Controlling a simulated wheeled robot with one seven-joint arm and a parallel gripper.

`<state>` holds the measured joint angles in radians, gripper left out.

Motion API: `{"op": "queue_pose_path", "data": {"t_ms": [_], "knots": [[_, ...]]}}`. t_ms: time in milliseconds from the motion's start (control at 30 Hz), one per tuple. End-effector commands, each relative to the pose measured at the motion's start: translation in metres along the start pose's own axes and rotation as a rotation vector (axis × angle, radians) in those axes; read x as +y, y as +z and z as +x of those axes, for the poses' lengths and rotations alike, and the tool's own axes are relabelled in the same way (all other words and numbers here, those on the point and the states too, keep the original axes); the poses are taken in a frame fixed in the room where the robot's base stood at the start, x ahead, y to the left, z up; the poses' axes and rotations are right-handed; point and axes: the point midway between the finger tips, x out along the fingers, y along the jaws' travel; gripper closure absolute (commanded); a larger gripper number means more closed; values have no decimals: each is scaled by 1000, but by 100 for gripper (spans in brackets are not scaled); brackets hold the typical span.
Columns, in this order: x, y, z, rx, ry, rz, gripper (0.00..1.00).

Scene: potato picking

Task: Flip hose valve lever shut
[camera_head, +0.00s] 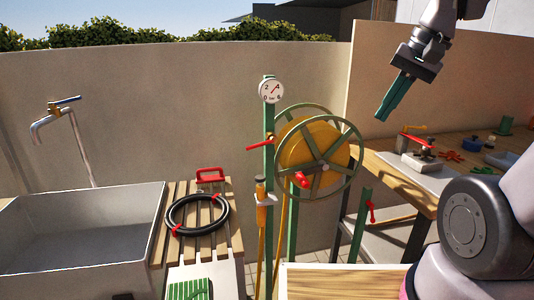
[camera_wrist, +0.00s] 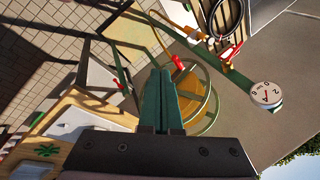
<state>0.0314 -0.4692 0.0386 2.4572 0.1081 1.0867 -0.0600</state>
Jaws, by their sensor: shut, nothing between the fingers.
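A red lever (camera_head: 260,146) sticks out sideways, slightly tilted, from the green post (camera_head: 269,125) below the round pressure gauge (camera_head: 271,90). It looks like the hose valve lever. In the wrist view the red lever (camera_wrist: 231,52) lies across the post, near the gauge (camera_wrist: 265,94). The yellow hose reel (camera_head: 312,150) with its green wheel stands just right of the post. My gripper (camera_head: 382,118) has green fingers pressed together, pointing down, above and right of the reel, apart from the lever. The fingers (camera_wrist: 160,75) also show in the wrist view, holding nothing.
The reel's red crank handle (camera_head: 302,180) sticks out forward. Another red lever (camera_head: 371,212) sits on a short green post. A workbench (camera_head: 400,180) with tools stands at right. At left are a sink (camera_head: 80,235), a tap (camera_head: 55,112) and a slatted stand with a coiled black hose (camera_head: 197,214).

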Motion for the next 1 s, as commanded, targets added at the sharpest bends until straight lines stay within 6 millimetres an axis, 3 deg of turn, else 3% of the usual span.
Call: {"op": "queue_pose_path", "data": {"t_ms": [33, 200, 600, 1000], "knots": [[-2, 2, 17, -90, 9, 40, 100], [-16, 14, 60, -373, 6, 175, 100], [-56, 34, 142, -1003, -73, 561, 100], [-87, 19, 223, -1542, -256, 1063, 100]]}}
